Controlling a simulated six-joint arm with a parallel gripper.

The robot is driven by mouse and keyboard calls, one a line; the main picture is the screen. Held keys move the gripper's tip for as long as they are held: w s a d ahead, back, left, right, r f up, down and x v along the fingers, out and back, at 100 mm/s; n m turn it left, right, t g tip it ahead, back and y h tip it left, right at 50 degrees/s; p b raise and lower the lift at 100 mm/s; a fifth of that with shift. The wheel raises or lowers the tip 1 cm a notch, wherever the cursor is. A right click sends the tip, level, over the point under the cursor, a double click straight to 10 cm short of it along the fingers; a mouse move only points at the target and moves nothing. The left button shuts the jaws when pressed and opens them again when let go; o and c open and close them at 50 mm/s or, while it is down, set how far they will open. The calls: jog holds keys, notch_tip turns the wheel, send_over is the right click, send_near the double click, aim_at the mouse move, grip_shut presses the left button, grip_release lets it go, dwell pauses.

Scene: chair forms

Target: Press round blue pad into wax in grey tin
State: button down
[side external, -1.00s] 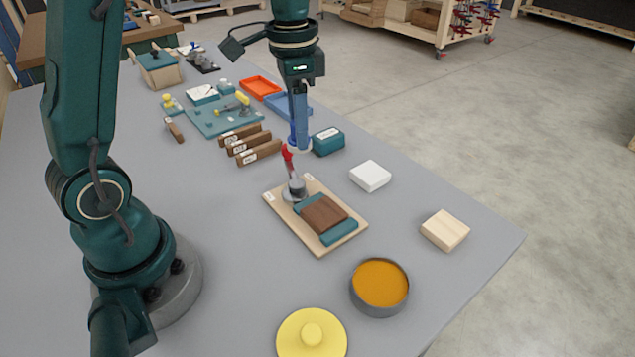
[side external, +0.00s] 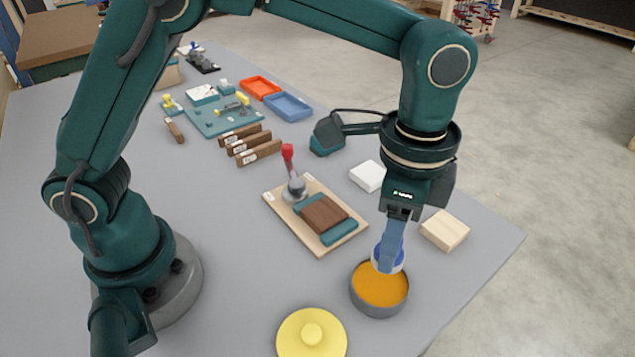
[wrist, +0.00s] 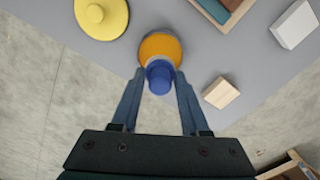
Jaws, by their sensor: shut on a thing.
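The grey tin (side external: 353,291) stands open near the table's right edge. Orange-yellow wax (side external: 380,288) fills it with a smooth visible surface. My gripper (side external: 389,246) points down over the tin, shut on the round blue pad (side external: 379,257), which has a blue grip and a pale underside. The pad is over the far part of the tin in the side view; I cannot tell whether it touches the wax. In the wrist view the blue pad (wrist: 159,80) sits between the fingertips (wrist: 160,73), covering the near edge of the tin, with wax (wrist: 160,46) showing beyond.
A yellow lid (side external: 312,335) with a knob lies beside the tin. A pale wooden block (side external: 445,230) and a white block (side external: 367,176) are close by. A board (side external: 318,243) holds a brown and teal piece and a red-knobbed tool (side external: 293,182).

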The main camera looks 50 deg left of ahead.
jog(key=shift+f, duration=2.45)
jog(key=shift+f, duration=0.6)
jog(key=shift+r, duration=0.1)
jog(key=shift+r, duration=3.5)
jog(key=shift+a, duration=0.1)
